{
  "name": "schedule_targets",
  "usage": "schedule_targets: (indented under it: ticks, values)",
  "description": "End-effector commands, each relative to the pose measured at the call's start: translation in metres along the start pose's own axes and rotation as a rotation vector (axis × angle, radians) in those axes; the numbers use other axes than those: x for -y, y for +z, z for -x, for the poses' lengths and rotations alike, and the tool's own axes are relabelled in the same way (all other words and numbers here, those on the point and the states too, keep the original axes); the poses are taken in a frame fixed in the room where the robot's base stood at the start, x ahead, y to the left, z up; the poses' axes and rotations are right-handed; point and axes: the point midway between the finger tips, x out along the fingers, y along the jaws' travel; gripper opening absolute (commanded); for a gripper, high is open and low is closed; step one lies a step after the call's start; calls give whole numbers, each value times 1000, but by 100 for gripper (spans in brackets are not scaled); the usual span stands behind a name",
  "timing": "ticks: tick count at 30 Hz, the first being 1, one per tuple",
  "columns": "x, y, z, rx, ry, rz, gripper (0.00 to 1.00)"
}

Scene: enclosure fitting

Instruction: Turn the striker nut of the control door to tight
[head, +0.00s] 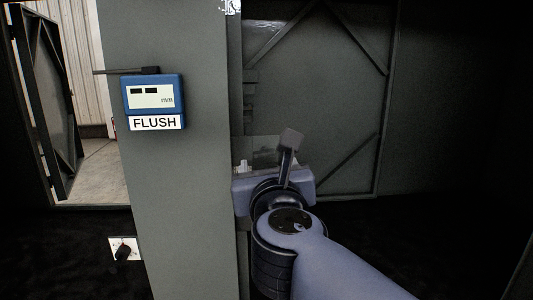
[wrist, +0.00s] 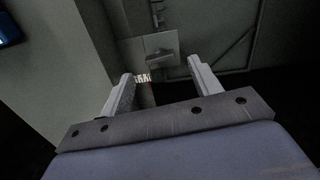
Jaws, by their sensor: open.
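The control door (head: 320,90) is a dark grey panel with diagonal braces, at the right in the head view. A lighter plate (wrist: 135,50) stands at the post's edge in the wrist view, with a small grey block (wrist: 160,58) on it. This block may be the striker nut, but its shape is too small to tell. My gripper (wrist: 160,69) is open and empty, its two fingers pointing towards the plate, with the block between the fingertips in the picture. Nothing shows contact. In the head view my gripper partly hides the plate (head: 268,153).
A grey post (head: 170,220) carries a blue gauge (head: 153,96) with a FLUSH label (head: 155,123). A white plate with a black knob (head: 123,252) is low at the left. An open door leaf (head: 50,100) stands far left. The right side is dark.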

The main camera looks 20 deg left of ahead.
Motion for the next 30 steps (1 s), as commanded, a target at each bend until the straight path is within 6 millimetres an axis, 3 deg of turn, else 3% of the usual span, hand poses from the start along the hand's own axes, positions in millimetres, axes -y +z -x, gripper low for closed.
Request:
schedule_targets:
  ticks: [3, 9, 21, 30]
  values:
    - [1, 0, -21, -1, -2, 1, 60]
    - [0, 1, -42, 0, -1, -1, 60]
    - [0, 0, -50, 0, 0, -2, 60]
    - [0, 0, -49, 0, 0, -2, 37]
